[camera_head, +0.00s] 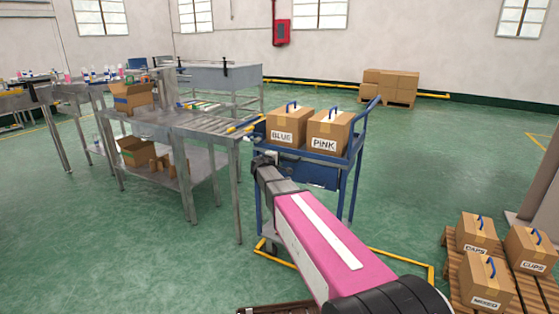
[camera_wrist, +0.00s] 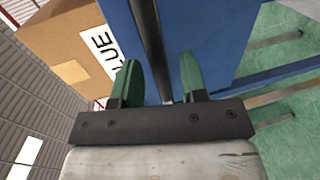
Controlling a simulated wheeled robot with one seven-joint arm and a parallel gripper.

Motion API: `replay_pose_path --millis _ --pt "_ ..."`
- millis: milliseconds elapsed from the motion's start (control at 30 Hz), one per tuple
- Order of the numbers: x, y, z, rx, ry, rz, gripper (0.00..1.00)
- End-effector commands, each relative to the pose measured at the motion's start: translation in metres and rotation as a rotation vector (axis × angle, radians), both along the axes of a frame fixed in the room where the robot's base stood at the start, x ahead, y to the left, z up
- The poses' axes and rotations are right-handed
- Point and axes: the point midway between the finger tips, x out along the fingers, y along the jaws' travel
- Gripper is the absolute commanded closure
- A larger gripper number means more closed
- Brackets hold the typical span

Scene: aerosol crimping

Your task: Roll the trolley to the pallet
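The blue trolley (camera_head: 318,175) stands in the middle of the head view. It carries two cardboard boxes with blue handles, labelled BLUE (camera_head: 287,125) and PINK (camera_head: 329,129). My gripper (camera_head: 263,160) is at the trolley's near left side. In the wrist view, the green fingers of my gripper (camera_wrist: 160,80) are apart, with a dark bar (camera_wrist: 151,45) running between them and a gap beside the right finger. One pallet (camera_head: 452,270) at the lower right bears boxes labelled CAPS, CUPS and MIXED. Another pallet (camera_head: 388,100) with stacked boxes stands by the back wall.
A steel table (camera_head: 190,122) with a lower shelf stands close to the trolley's left.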

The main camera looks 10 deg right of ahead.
Motion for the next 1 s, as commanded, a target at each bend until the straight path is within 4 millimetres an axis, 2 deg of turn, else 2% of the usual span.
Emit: replay_pose_path --millis 133,467,500,567,600,867,1000 --pt "0.009 -0.006 -0.002 0.0 0.0 -0.001 0.61" --pt "0.01 -0.007 -0.003 0.0 0.0 0.0 0.61" --pt "0.01 -0.007 -0.003 0.0 0.0 0.0 0.74" --pt "0.01 -0.007 -0.003 0.0 0.0 0.0 0.93" --pt "0.01 -0.007 -0.003 0.0 0.0 0.0 1.0" --pt "0.011 -0.01 -0.003 0.0 0.0 -0.001 1.0" --pt "0.013 -0.019 -0.003 0.0 0.001 -0.002 1.0"
